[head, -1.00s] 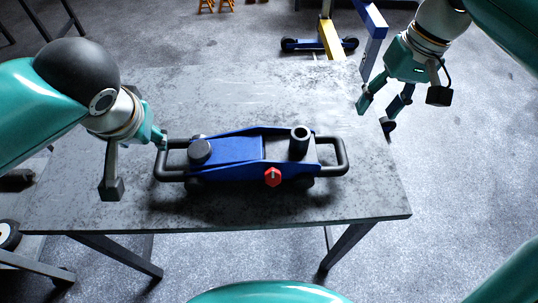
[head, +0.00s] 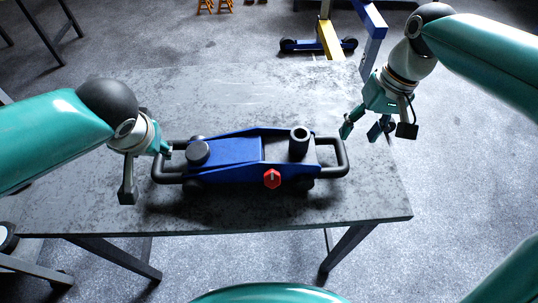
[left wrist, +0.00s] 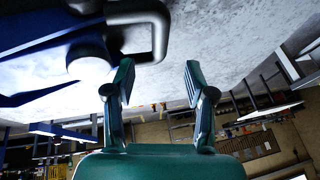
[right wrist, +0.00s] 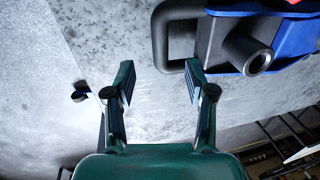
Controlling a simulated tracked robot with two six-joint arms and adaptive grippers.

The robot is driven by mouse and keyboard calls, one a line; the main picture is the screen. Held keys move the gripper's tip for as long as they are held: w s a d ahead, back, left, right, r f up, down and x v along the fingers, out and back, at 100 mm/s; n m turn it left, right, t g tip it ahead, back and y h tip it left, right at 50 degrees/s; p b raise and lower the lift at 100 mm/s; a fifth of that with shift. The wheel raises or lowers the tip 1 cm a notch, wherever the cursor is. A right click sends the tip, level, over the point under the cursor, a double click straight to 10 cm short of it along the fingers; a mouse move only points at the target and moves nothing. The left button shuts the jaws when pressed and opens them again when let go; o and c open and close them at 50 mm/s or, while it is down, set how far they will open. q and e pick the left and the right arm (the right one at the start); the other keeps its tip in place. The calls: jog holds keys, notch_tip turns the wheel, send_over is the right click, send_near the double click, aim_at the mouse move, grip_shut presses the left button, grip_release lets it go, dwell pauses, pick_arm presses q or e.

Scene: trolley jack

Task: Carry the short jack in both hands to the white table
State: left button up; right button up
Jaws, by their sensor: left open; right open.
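The short jack (head: 235,158) is blue, with black handle loops at both ends and a red knob. It rests on a grey table (head: 280,95). My left gripper (head: 166,150) is open by the left handle (head: 156,166); in the left wrist view its fingers (left wrist: 158,80) are apart and the handle loop (left wrist: 158,35) shows just beyond them. Whether they touch it is unclear. My right gripper (head: 358,132) is open beside the right handle (head: 345,155), apart from it. In the right wrist view that handle (right wrist: 158,40) lies beyond the open fingers (right wrist: 160,82). I cannot surely identify the white table.
A blue and yellow stand (head: 328,38) with a wheeled base is on the floor behind the table. Small orange stands (head: 215,5) are at the far back. The tabletop around the jack is clear, and open floor (head: 470,210) lies to the right.

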aim_at(160, 158)
pick_arm(q)
jog(key=x, duration=1)
pick_arm(e)
jog(key=f, duration=0.3)
jog(key=a+f, duration=0.1)
jog(key=f, duration=0.2)
jog(key=a+f, duration=0.1)
jog(key=f, duration=0.2)
jog(key=shift+f, duration=0.4)
pick_arm(q)
jog(key=shift+c, duration=0.4)
pick_arm(e)
jog(key=shift+c, duration=0.4)
pick_arm(q)
grip_shut()
pick_arm(e)
grip_shut()
pick_arm(q)
jog(key=shift+r, duration=0.1)
jog(key=shift+w+r, duration=0.1)
jog(key=shift+r, duration=0.1)
pick_arm(e)
jog(key=shift+r, duration=0.25)
pick_arm(q)
jog(key=shift+w, duration=0.1)
pick_arm(e)
jog(key=shift+w, duration=0.15)
